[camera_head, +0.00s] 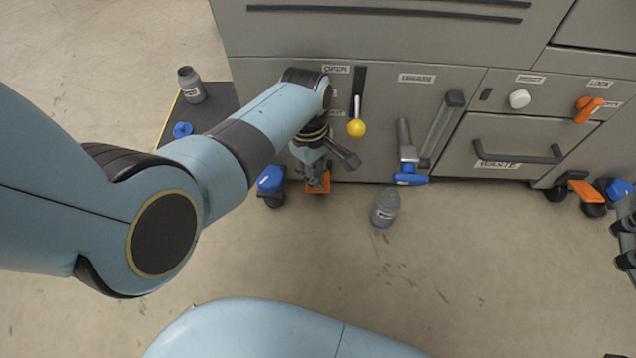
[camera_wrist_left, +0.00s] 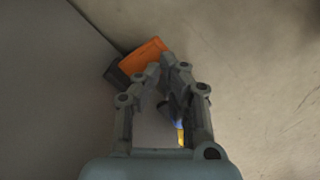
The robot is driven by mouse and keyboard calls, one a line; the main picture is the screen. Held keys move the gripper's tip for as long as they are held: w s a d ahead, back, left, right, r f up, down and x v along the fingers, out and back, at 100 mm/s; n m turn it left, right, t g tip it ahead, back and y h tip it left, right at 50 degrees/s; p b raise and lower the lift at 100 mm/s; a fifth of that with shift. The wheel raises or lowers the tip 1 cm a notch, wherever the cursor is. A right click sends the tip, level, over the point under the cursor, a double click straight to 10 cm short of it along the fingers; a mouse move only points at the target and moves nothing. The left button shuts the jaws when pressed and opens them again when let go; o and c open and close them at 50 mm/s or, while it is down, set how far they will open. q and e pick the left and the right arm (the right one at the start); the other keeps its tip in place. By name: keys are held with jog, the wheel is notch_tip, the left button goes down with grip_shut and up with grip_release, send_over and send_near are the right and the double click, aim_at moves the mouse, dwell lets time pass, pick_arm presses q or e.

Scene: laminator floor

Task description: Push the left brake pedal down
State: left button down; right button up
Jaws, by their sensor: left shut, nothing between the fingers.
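The left brake pedal (camera_head: 318,187) is a small orange plate low at the cabinet's front edge, beside the left blue-capped caster (camera_head: 271,181). In the left wrist view the orange pedal (camera_wrist_left: 142,55) shows just beyond the fingertips. My left gripper (camera_head: 317,178) points down at the pedal and covers part of it; it is shut and empty, its tips close together in the wrist view (camera_wrist_left: 168,60). I cannot tell whether the tips touch the pedal. Grey parts of my right gripper (camera_head: 624,229) show at the right edge, cut off by the frame.
The grey cabinet (camera_head: 420,105) rises behind, with a yellow-knobbed lever (camera_head: 356,127) and a blue-ended handle (camera_head: 410,178). Another orange pedal (camera_head: 584,190) is at the right. The front floor is clear.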

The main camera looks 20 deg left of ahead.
jog(key=shift+w+r, duration=0.15)
jog(key=shift+r, duration=0.25)
pick_arm(q)
jog(key=shift+f, duration=0.15)
pick_arm(e)
jog(key=shift+f, duration=0.1)
pick_arm(q)
notch_tip(320, 180, down, 3)
jog(key=shift+s+r+b, duration=0.1)
jog(key=shift+r+b, duration=0.05)
jog(key=shift+b, duration=0.75)
jog(key=shift+w+r, duration=0.2)
jog(key=a, duration=0.1)
jog(key=w+a+r+p, duration=0.1)
jog(key=shift+w+a, duration=0.1)
jog(key=shift+a, duration=0.25)
pick_arm(e)
jog(key=shift+f, duration=0.2)
